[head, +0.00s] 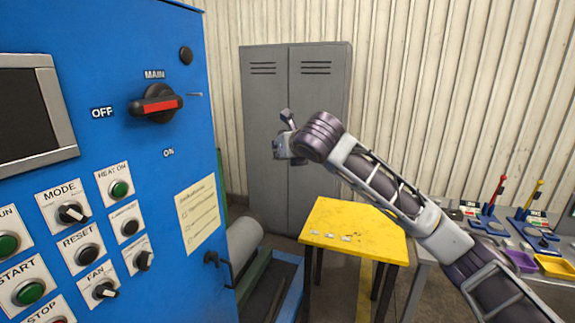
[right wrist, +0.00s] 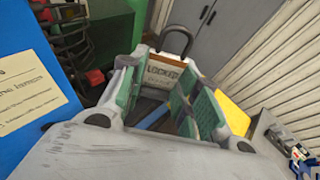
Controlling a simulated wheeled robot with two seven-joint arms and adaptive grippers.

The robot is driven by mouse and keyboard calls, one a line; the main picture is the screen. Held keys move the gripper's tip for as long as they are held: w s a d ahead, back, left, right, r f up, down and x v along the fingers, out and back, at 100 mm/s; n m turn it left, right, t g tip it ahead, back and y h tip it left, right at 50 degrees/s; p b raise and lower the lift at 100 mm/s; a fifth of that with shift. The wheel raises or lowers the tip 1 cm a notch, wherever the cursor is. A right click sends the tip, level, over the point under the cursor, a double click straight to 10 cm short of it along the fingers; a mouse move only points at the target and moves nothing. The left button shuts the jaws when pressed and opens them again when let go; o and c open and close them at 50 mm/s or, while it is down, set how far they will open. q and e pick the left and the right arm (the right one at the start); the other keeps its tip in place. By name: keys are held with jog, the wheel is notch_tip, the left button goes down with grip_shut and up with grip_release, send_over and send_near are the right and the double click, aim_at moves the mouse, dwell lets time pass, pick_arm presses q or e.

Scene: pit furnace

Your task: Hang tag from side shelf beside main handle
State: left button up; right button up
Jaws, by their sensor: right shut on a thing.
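The main handle (head: 157,103), black with a red bar, is on the blue cabinet front (head: 160,50) between the OFF and ON labels. A short thin peg (head: 195,94) sticks out just right of it. My right gripper (head: 282,134) is in the air to the right of the cabinet, in front of the grey locker. In the right wrist view, it is shut on a tag (right wrist: 166,72) reading LOCKED, with a dark loop (right wrist: 177,38) at its top. The green finger pads partly hide the tag. In the head view I cannot make out the tag. My left gripper is not in view.
A yellow table (head: 345,222) with several small pale items stands below my right arm. A bench with coloured trays (head: 555,264) and red and yellow levers is at the right. A dark hook-like handle (head: 215,262) juts from the cabinet's lower edge. Air between gripper and cabinet is clear.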

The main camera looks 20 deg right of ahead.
jog(key=s+a+r+n+y+p, duration=0.1)
jog(key=s+a+r, duration=0.15)
jog(key=r, duration=0.65)
jog(key=s+a+r+n+y+p, duration=0.1)
jog(key=s+a+r, duration=0.15)
jog(key=r, duration=0.65)
jog(key=shift+a+r+n+g+y, duration=0.7)
jog(key=shift+a+n+y, duration=0.5)
jog(key=shift+a, duration=1.15)
jog(key=s+a+f+n+g+y, duration=0.1)
jog(key=s+a+f+n+y, duration=0.1)
jog(key=f, duration=0.5)
jog(key=shift+s+a+n+g+y+p, duration=0.35)
jog(key=shift+a+y, duration=0.25)
jog(key=shift+a, duration=0.3)
jog(key=shift+w+a, duration=0.2)
jog(key=shift+a, duration=0.05)
jog(key=shift+w+a+f, duration=0.2)
jog(key=shift+w+a, duration=0.55)
jog(key=shift+a, duration=0.3)
jog(key=shift+w+a+f, duration=0.2)
jog(key=shift+w+a, duration=0.55)
jog(key=shift+a, duration=0.25)
jog(key=shift+w+a+f, duration=0.2)
jog(key=shift+w+a, duration=0.55)
jog(key=shift+a, duration=0.3)
